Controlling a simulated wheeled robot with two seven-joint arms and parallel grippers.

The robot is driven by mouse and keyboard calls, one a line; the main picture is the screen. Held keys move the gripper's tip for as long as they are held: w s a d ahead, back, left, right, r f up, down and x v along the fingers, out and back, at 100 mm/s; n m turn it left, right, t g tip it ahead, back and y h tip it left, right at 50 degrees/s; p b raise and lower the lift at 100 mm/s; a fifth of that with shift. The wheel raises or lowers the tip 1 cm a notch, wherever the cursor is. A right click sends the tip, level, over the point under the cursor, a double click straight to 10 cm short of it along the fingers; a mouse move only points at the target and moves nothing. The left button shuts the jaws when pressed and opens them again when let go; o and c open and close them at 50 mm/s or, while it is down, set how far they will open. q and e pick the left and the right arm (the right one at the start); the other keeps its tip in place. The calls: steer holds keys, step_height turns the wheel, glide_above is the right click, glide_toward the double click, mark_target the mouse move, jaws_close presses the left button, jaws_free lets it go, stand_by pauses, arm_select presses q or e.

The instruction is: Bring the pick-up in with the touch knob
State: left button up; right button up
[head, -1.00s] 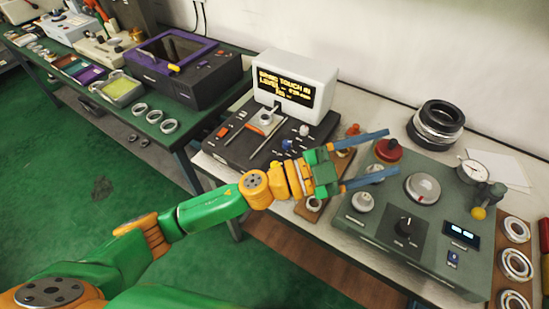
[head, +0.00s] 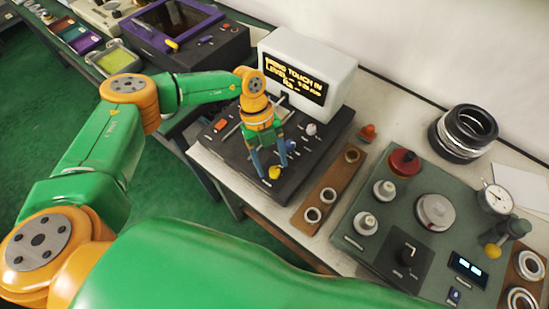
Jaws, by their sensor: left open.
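The black instrument (head: 228,152) stands on the bench with a white display unit (head: 338,62) behind it. Its screen (head: 292,80) shows yellow text, "BRING TOUCH IN" and a level line. My left gripper (head: 270,170) points down over the instrument's front, open, with blue fingers. A yellow knob (head: 275,173) shows at the fingertips; I cannot tell whether they touch it. A blue knob (head: 291,146) and a pale knob (head: 311,129) sit to the right. The pick-up is not clearly visible, partly behind my gripper. My right gripper is not in view.
A wooden strip (head: 329,194) with metal rings lies right of the instrument. Beyond it is a grey-green console (head: 385,225) with knobs and a dial gauge (head: 495,198). Dark stacked rings (head: 463,133) stand behind. A purple-framed machine (head: 178,28) stands at the back left.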

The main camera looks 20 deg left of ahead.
arm_select(q)
steer(key=shift+s+d+f, duration=0.15)
steer(key=shift+s+f, duration=0.2)
steer(key=shift+f, duration=0.15)
steer(key=shift+w+f, duration=0.1)
steer(key=shift+f, duration=0.2)
steer(key=shift+w+f, duration=0.25)
steer(key=shift+w, duration=0.15)
steer(key=shift+s+d, duration=0.1)
jaws_close()
